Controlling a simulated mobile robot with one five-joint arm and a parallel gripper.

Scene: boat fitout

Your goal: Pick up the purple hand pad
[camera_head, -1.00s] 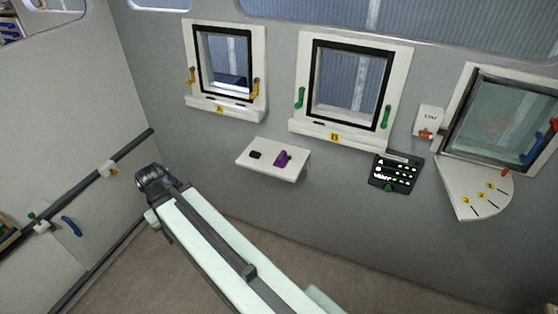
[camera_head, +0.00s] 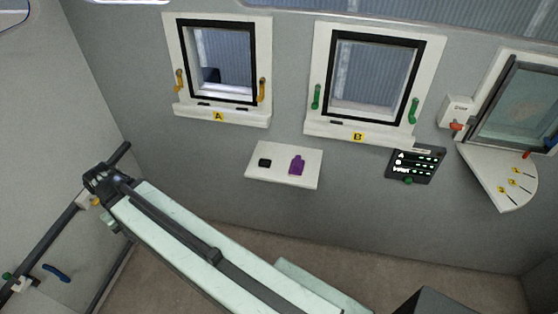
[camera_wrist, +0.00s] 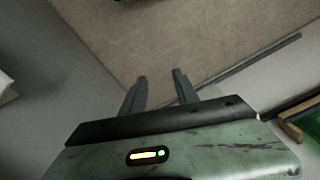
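The purple hand pad (camera_head: 297,164) stands on a small white shelf (camera_head: 285,178) on the grey wall, below and between the two framed windows. It is right of a small black object on the same shelf. My gripper (camera_wrist: 160,76) shows in the wrist view with its two dark fingers apart and nothing between them. It points at the carpeted floor, away from the pad, which is not in the wrist view. In the head view my arm lies left of and below the shelf, and the fingers cannot be made out.
The black object (camera_head: 264,162) sits close left of the pad. Window A (camera_head: 219,72) and window B (camera_head: 372,80) are above the shelf. A dark panel (camera_head: 415,165) and a quarter-round white shelf (camera_head: 503,180) are to the right. Carpet (camera_wrist: 200,35) lies below.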

